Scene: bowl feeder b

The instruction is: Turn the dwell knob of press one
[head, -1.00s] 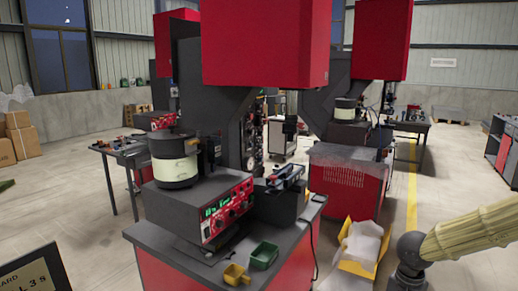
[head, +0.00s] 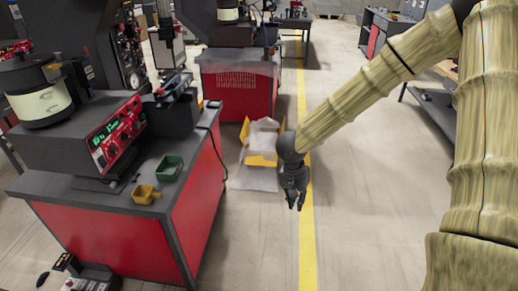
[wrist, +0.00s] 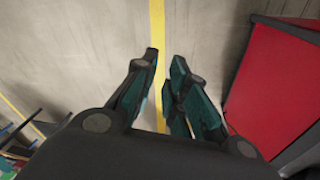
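The nearest press station has a control box (head: 118,133) with a red panel, green lit digits and several knobs, at the left in the head view. I cannot tell which knob is the dwell knob. A dark bowl feeder with a cream band (head: 40,104) sits on top of the box. My gripper (head: 296,203) hangs down over the floor, to the right of this station and well apart from it. In the wrist view my gripper (wrist: 163,88) shows its fingers spread with a gap between them, holding nothing.
A yellow box with white lining (head: 262,142) stands on the floor behind my gripper. A yellow line (head: 306,240) runs along the clear floor. A second red press cabinet (head: 238,85) stands farther back.

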